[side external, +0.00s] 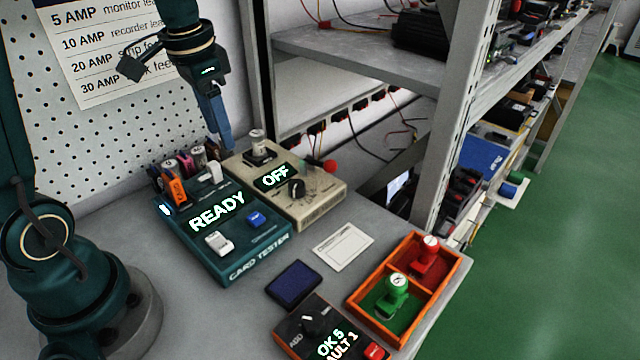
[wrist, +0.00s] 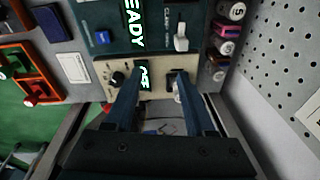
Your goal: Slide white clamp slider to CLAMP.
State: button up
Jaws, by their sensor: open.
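The white clamp slider (side external: 214,172) stands at the back of the teal card tester (side external: 190,236), whose display reads READY. In the wrist view the slider (wrist: 181,38) is a small upright white tab beside CLAMP lettering, which is only partly legible. My gripper (side external: 226,142) points down above the back of the beige box, behind the slider. In the wrist view my gripper (wrist: 158,88) has its two blue fingers apart with nothing held. The slider lies beyond the fingertips and is not touched.
The beige box (side external: 318,203) reads OFF and carries a black knob and a capped post. A white rocker (side external: 218,242) and blue button (side external: 257,218) are on the tester. An orange tray (side external: 455,285) holds red and green stamps.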

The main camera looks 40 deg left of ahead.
aim_at(212, 163)
jog(key=shift+n+g+h, duration=0.4)
jog(key=shift+n+g, duration=0.4)
jog(key=a+f, duration=0.4)
jog(key=f, duration=0.1)
jog(key=shift+s+a, duration=0.1)
jog(key=shift+a, duration=0.15)
jog(key=shift+s+a+f, duration=0.1)
jog(key=shift+f, duration=2.4)
grip_shut()
